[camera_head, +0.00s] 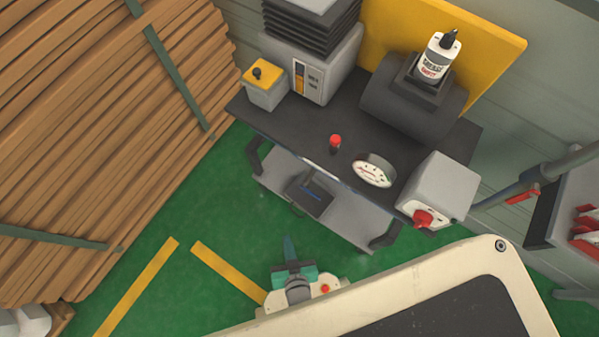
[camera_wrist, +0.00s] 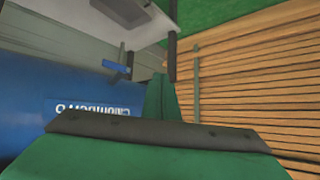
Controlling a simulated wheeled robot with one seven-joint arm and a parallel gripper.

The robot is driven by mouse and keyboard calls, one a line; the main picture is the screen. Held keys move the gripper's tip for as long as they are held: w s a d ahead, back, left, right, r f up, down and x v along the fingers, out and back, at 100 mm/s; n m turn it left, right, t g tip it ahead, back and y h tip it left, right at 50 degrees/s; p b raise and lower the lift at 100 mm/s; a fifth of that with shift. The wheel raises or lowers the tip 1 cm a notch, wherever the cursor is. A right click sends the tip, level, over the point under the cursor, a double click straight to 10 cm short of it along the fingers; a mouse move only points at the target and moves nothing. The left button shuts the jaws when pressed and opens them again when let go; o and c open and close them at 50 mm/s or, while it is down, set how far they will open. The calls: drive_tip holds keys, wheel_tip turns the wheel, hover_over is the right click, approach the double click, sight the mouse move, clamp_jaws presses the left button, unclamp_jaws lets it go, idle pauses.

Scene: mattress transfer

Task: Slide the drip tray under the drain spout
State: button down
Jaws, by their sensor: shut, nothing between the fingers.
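A dark, flat tray-like piece (camera_head: 303,205) lies on the grey lower shelf (camera_head: 345,222) under the black bench; I take it for the drip tray. A small blue bar shows at it, and a blue bar (camera_wrist: 117,66) also shows in the wrist view near a dark piece. I cannot make out the drain spout for certain. My gripper (camera_head: 288,243) is shut and empty, low in front of the shelf and apart from the tray. In the wrist view its green fingers (camera_wrist: 161,97) point toward the shelf, beside a blue tank (camera_wrist: 30,110) with upside-down lettering.
The bench top (camera_head: 300,130) holds a gauge (camera_head: 374,170), a red knob (camera_head: 335,143), a grey box with a red switch (camera_head: 440,190) and other machinery. Stacked planks (camera_head: 90,130) stand at left. Green floor (camera_head: 200,215) lies clear between planks and bench.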

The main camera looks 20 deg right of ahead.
drive_tip(key=w+d+f+m+g, duration=0.1)
drive_tip(key=w+d+f+g, duration=0.1)
drive_tip(key=f, duration=0.9)
drive_tip(key=w+d+f+m+g, duration=0.1)
drive_tip(key=w+d+f+g, duration=0.2)
drive_tip(key=f, duration=0.8)
drive_tip(key=w+d+f+m+g, duration=0.1)
drive_tip(key=w+d+f+g, duration=0.1)
drive_tip(key=w+f, duration=0.4)
drive_tip(key=shift+w+d+f+m+g+h, duration=0.25)
drive_tip(key=shift+d+f, duration=0.35)
drive_tip(key=shift+f, duration=2.1)
drive_tip(key=shift+s, duration=0.15)
